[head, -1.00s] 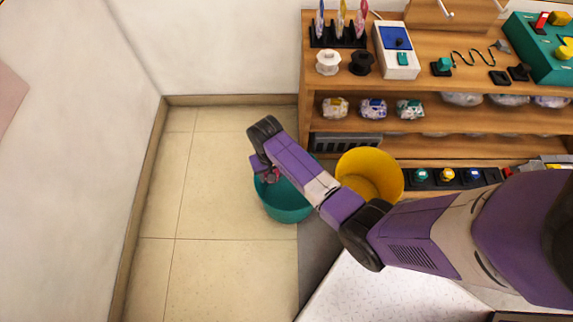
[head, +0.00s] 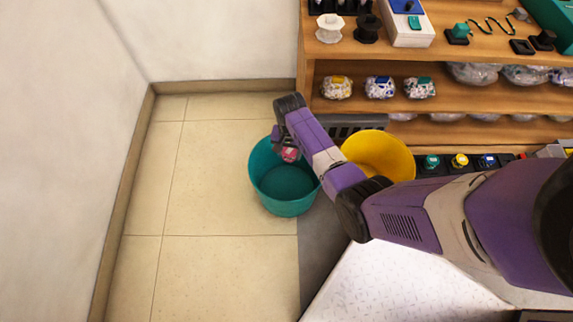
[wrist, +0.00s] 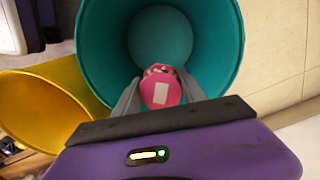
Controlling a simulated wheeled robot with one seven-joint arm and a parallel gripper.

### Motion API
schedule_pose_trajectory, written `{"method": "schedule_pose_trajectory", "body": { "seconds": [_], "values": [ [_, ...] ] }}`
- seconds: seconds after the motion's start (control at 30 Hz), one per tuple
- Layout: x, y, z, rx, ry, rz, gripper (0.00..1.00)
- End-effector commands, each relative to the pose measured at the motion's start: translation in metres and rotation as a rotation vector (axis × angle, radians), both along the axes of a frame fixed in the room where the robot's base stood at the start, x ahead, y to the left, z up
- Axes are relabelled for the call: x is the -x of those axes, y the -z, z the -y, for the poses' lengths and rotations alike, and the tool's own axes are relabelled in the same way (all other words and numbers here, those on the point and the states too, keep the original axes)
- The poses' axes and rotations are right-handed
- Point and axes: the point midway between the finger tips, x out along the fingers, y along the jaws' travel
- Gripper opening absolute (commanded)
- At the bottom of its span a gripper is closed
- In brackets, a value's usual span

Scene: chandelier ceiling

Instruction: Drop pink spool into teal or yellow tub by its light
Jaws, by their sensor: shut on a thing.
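My gripper (head: 287,153) is shut on the pink spool (head: 290,155), at the far side of the teal tub's mouth in the head view. In the wrist view the grey fingers (wrist: 158,78) hold the spool (wrist: 161,93), with a pale square on its near face. The teal tub (head: 285,207) stands on the floor, and its empty bottom shows in the wrist view (wrist: 160,32). The yellow tub (head: 392,152) stands to its right, partly behind my arm; in the wrist view it is at left (wrist: 40,100).
Right of the yellow tub, a row holds a teal button (head: 431,161), a yellow button (head: 460,160) and a blue button (head: 488,160). I cannot tell for sure which is lit. A wooden shelf (head: 440,58) stands behind. Open tiled floor (head: 215,190) lies left.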

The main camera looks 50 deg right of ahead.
Motion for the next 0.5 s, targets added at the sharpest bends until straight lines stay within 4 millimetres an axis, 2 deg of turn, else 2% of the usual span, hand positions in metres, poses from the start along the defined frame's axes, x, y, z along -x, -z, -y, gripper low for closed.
{"method": "schedule_pose_trajectory", "body": {
  "seconds": [0.03,0.2,0.5],
  "values": [
    [0.000,0.013,0.000,0.000,0.000,0.000,0.00],
    [0.000,0.030,0.000,0.000,0.000,0.000,0.00],
    [0.000,0.035,0.000,0.000,-0.001,0.000,0.00]
  ]
}}
